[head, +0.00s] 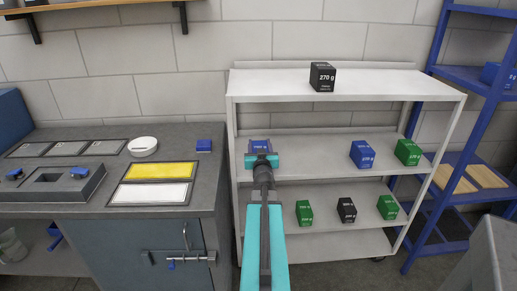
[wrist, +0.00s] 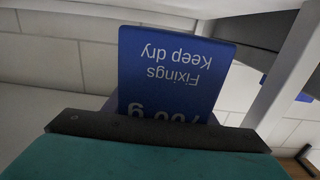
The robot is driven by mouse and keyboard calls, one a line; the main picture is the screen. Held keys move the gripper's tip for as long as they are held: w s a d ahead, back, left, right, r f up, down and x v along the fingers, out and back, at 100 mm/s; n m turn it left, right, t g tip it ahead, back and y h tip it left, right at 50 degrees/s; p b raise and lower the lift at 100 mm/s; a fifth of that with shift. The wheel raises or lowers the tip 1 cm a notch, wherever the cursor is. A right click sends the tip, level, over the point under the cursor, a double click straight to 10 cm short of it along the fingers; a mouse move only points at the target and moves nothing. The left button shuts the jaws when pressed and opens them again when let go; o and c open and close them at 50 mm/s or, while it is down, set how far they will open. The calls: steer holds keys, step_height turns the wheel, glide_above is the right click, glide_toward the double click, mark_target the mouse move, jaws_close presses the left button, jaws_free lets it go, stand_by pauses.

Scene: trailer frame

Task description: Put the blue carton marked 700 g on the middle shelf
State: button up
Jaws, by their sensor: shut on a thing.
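The blue carton (head: 259,146) is held in my gripper (head: 261,160) at the left end of the middle shelf in the head view. In the wrist view the carton (wrist: 175,70) shows upside-down print, "Fixings", "Keep dry" and a partly hidden "700 g". A dark finger covers its lower part. My gripper is shut on it. The middle shelf (head: 315,168) of the white rack spans behind and to the right of it. I cannot tell whether the carton touches the shelf.
Another blue carton (head: 362,154) and a green carton (head: 407,152) stand at the middle shelf's right. The shelf between is clear. A black carton (head: 322,76) stands on top. The lower shelf holds green (head: 304,212) and black (head: 347,209) cartons. A grey workbench (head: 90,213) stands left.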

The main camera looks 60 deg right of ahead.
steer(key=shift+x, duration=1.9)
steer(key=shift+f, duration=0.1)
steer(key=shift+w+d+f, duration=0.15)
steer(key=shift+f, duration=0.75)
steer(key=shift+w+d+f, duration=0.1)
steer(key=shift+d+f, duration=0.1)
steer(key=shift+f, duration=0.7)
steer(key=shift+f, duration=0.2)
steer(key=o, duration=1.6)
steer(key=shift+o, duration=0.2)
steer(key=shift+r, duration=0.2)
